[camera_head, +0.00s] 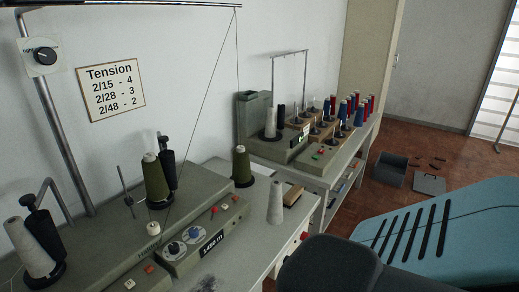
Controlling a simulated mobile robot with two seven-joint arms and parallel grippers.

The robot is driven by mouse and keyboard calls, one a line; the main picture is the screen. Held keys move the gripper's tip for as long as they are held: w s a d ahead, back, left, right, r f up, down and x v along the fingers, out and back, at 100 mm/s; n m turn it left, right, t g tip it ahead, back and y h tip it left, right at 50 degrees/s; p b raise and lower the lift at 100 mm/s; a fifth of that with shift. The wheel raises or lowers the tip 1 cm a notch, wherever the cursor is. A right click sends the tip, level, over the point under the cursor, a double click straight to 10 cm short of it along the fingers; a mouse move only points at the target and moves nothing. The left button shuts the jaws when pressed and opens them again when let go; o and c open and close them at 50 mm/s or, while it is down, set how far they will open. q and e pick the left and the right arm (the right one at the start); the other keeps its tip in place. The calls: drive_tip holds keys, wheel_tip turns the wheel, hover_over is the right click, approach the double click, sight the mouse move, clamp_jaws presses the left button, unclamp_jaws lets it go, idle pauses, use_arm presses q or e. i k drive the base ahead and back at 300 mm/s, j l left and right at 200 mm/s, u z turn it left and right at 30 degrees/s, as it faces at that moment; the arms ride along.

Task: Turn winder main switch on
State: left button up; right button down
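A grey-green winder (205,225) stands on the near bench at left, with thread cones on it. Its front panel has two dials (184,240), a dark display (213,243) reading about 1490 m, and small red buttons or switches (228,198). A nearer panel section at the bottom left carries a red button (149,269) and a white one (129,283). I cannot tell which control is the main switch, nor whether it is on. Neither of my grippers is in view.
A second machine (290,150) with red and blue spools stands on the bench behind. A grey cone (275,202) stands on the near bench. A teal slotted surface (450,235) and a dark rounded shape (330,265) fill the lower right. A grey box (389,170) lies on the floor.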

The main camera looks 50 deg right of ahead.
sight(304, 235)
drive_tip(key=z, duration=1.85)
drive_tip(key=l+u, duration=0.1)
drive_tip(key=u, duration=0.35)
drive_tip(key=l+u, duration=0.15)
drive_tip(key=u, duration=0.35)
drive_tip(key=l+u, duration=0.15)
drive_tip(key=u, duration=0.3)
drive_tip(key=l+u, duration=0.35)
drive_tip(key=k+l+u, duration=0.1)
drive_tip(key=l+u, duration=0.2)
drive_tip(key=l, duration=0.2)
drive_tip(key=k+l+u, duration=0.15)
drive_tip(key=l, duration=0.15)
drive_tip(key=l+u, duration=0.1)
drive_tip(key=l, duration=0.2)
drive_tip(key=k+l+u, duration=0.15)
drive_tip(key=l, duration=0.15)
drive_tip(key=k+l, duration=0.1)
drive_tip(key=l, duration=0.2)
drive_tip(key=k+l+u, duration=0.1)
drive_tip(key=l, duration=0.2)
drive_tip(key=k+l, duration=0.15)
drive_tip(key=l, duration=0.15)
